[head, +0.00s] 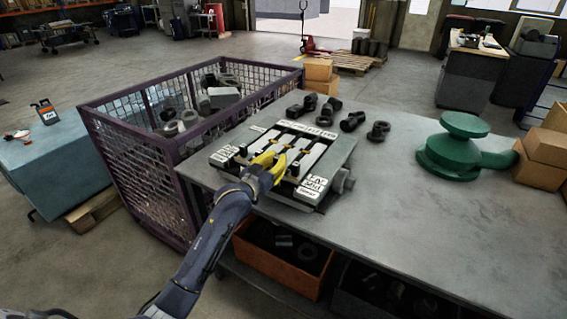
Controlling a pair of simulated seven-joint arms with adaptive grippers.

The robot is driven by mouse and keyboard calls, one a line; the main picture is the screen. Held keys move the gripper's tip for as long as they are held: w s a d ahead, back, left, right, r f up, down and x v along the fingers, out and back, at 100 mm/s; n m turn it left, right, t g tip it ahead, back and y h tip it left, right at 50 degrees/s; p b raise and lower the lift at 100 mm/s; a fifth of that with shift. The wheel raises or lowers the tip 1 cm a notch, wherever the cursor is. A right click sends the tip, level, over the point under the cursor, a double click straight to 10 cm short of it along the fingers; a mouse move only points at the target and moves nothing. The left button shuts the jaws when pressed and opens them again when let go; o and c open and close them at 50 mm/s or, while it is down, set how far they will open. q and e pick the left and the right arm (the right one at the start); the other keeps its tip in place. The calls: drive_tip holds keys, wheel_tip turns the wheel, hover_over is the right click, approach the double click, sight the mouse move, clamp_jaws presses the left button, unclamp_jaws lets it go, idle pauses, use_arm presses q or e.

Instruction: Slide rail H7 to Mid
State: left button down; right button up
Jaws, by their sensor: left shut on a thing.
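A flat panel unit (310,198) with several pale parallel rails lies on the grey workbench (430,215). White labels with black print sit at its near edge and along its far edge; the print is too small to read, so I cannot tell which rail is H7 or where Mid is. Small dark knobs (293,170) stand on the rails. My left gripper (270,170), with yellow fingers, reaches over the near left part of the panel and is shut on a rail knob, which the fingers mostly hide. My right gripper is not in view.
A purple mesh crate (128,158) of metal parts stands left of the bench. Dark fittings (352,121) lie behind the panel. A green pump-like casting (450,155) and cardboard boxes (540,172) are at right. An orange bin (265,262) sits below. The bench's middle is clear.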

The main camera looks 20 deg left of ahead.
use_arm(q)
drive_tip(key=c, duration=1.3)
unclamp_jaws()
drive_tip(key=shift+s, duration=0.15)
drive_tip(key=v, duration=1.1)
drive_tip(key=shift+s+a, duration=0.1)
drive_tip(key=shift+s, duration=0.25)
